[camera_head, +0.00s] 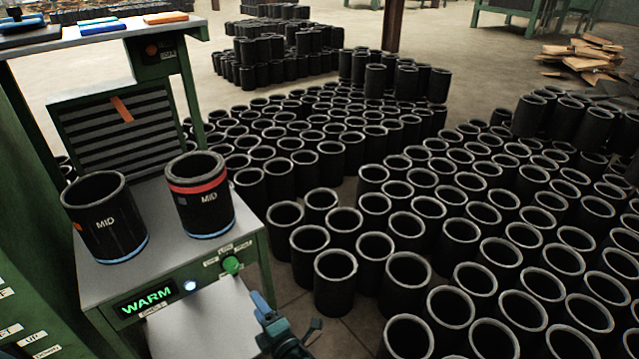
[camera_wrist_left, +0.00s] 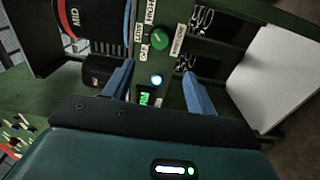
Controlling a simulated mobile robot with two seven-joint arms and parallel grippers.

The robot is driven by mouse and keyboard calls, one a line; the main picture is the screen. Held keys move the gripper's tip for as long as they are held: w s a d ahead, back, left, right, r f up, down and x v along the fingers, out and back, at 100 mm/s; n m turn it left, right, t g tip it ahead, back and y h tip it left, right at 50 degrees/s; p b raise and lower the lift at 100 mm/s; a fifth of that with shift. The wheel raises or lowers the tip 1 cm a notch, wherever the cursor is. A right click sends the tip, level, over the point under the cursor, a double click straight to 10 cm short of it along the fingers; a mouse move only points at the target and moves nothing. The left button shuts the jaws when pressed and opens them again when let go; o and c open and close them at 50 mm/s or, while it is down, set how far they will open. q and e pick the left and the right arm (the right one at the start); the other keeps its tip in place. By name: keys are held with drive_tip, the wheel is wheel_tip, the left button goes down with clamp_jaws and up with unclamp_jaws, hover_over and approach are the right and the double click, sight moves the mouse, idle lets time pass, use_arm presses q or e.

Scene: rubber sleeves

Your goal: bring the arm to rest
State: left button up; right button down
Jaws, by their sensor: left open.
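My left gripper (camera_head: 264,304) is at the lower middle of the head view, in front of the green machine (camera_head: 245,255) and below its green knob (camera_head: 231,265). In the left wrist view its two blue fingers (camera_wrist_left: 158,85) are apart with nothing held between them. Beyond them show the knob (camera_wrist_left: 188,31), a lit white button (camera_wrist_left: 157,80) and a green display. In the head view the display (camera_head: 147,301) reads WARM. My right gripper is in neither view.
Two black sleeves marked MID, a left one (camera_head: 106,218) and a red-banded one (camera_head: 199,194), stand on the machine's top. Many black sleeves (camera_head: 335,283) crowd the floor to the right. A pale shelf (camera_head: 200,325) juts out below the panel.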

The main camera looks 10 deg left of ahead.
use_arm(q)
drive_tip(key=s+d+f+n+g+h+b, duration=0.1)
drive_tip(key=s+d+f+n+g+h, duration=0.4)
drive_tip(key=s+d+f+n+h, duration=0.95)
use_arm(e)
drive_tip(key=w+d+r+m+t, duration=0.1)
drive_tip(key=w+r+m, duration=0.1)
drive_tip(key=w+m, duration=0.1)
use_arm(q)
drive_tip(key=s+a+r+n+t+h, duration=0.1)
drive_tip(key=a+r+n+t, duration=0.1)
drive_tip(key=r+n, duration=0.8)
drive_tip(key=s+a+r+n+t+h+p, duration=0.1)
drive_tip(key=s+a+r+n+t, duration=0.1)
drive_tip(key=r+n, duration=0.8)
drive_tip(key=n, duration=0.6)
drive_tip(key=shift+s+a+r+n+h, duration=0.15)
drive_tip(key=shift+s+r+n+h, duration=0.15)
drive_tip(key=shift+r+n+h, duration=0.1)
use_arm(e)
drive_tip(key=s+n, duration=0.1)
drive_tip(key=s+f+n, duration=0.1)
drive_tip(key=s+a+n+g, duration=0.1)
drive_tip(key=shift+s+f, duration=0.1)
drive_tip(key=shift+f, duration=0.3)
use_arm(q)
drive_tip(key=shift+c, duration=0.5)
